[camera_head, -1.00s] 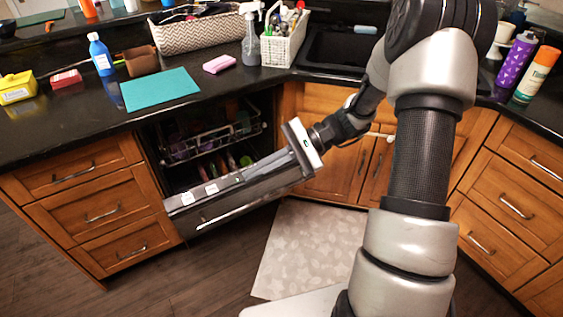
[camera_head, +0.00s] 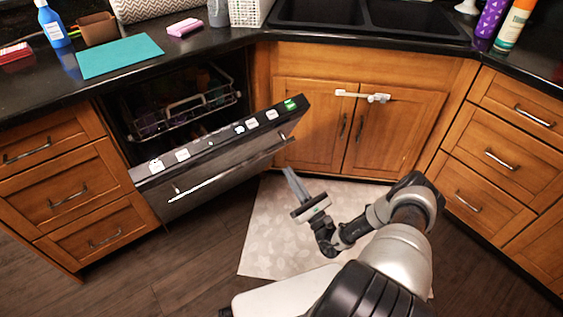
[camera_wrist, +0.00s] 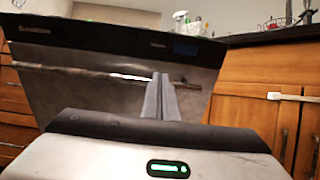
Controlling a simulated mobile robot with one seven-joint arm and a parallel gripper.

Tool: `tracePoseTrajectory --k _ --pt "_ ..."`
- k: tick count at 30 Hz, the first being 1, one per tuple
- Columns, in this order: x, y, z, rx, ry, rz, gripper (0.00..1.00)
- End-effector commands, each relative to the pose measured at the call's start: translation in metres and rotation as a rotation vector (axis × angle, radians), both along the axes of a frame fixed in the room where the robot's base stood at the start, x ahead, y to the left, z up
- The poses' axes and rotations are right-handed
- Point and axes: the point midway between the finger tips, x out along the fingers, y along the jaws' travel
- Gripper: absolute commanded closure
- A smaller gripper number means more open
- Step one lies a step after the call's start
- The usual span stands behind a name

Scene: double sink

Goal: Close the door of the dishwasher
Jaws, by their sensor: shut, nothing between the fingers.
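The dishwasher door (camera_head: 215,160) stands partly open, tilted out from the cabinet front, with its handle bar (camera_head: 230,172) on the outer face. Behind it the dark dishwasher opening shows a wire rack (camera_head: 190,112). My gripper (camera_head: 289,174) is shut and empty, in front of the door near its right end and a little lower than the top edge. In the wrist view the door's outer face (camera_wrist: 110,85) fills much of the picture, with the shut fingers (camera_wrist: 160,85) in front of it beside the handle. Whether the fingertips touch the door cannot be told.
Wooden drawers (camera_head: 70,190) flank the dishwasher on the left. Sink cabinet doors (camera_head: 350,130) with a white latch (camera_head: 362,96) are on the right. A pale mat (camera_head: 270,230) lies on the floor below my gripper. The counter (camera_head: 215,42) overhangs above.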

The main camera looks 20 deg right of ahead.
Motion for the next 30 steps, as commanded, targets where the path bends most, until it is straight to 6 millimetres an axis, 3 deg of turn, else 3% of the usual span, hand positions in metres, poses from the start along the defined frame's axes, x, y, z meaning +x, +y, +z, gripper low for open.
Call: tracePoseTrajectory --k 12,18,30 --pt "0.071 0.025 0.04 -0.002 -0.001 0.009 1.0" --pt "0.097 0.033 0.054 -0.003 -0.001 0.008 1.0" --pt "0.109 0.037 0.062 -0.003 0.0 0.007 1.0"
